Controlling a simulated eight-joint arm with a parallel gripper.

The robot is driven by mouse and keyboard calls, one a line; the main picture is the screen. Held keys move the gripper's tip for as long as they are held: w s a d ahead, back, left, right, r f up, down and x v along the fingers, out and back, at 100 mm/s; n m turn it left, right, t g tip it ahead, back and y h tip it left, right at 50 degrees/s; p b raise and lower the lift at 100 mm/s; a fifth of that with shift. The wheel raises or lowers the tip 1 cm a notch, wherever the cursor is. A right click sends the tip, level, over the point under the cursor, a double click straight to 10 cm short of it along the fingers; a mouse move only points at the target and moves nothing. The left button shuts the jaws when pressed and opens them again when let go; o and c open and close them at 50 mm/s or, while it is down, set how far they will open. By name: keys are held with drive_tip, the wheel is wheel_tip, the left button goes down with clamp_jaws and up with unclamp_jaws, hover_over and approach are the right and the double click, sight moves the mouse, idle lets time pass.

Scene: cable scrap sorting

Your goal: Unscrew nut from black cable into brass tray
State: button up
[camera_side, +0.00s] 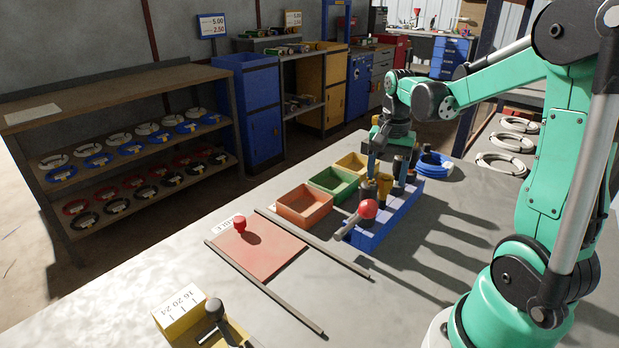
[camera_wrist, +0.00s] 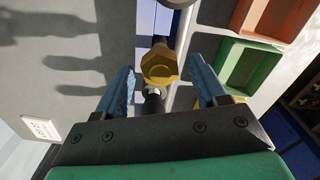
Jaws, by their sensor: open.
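A brass-coloured hex nut (camera_wrist: 160,65) shows in the wrist view between my two blue fingertips, with a dark cylindrical part beside it that may be the black cable (camera_wrist: 153,102). My gripper (camera_wrist: 160,88) is open, one finger on each side with gaps visible. In the side view my gripper (camera_side: 381,163) points down over the blue rack (camera_side: 372,236), close to a yellow-brass piece (camera_side: 384,185). A yellow tray (camera_side: 350,162), likely the brass tray, sits behind the rack, partly hidden by my gripper.
A green tray (camera_side: 333,183) and an orange tray (camera_side: 304,206) line up beside the yellow one. A blue coil (camera_side: 433,165) lies behind the rack.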

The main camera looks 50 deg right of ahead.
clamp_jaws()
drive_tip(key=n, duration=0.8)
drive_tip(key=shift+n, duration=0.4)
drive_tip(key=n, duration=0.3)
drive_tip(key=shift+n, duration=0.3)
drive_tip(key=n, duration=1.1)
drive_tip(key=shift+n, duration=0.4)
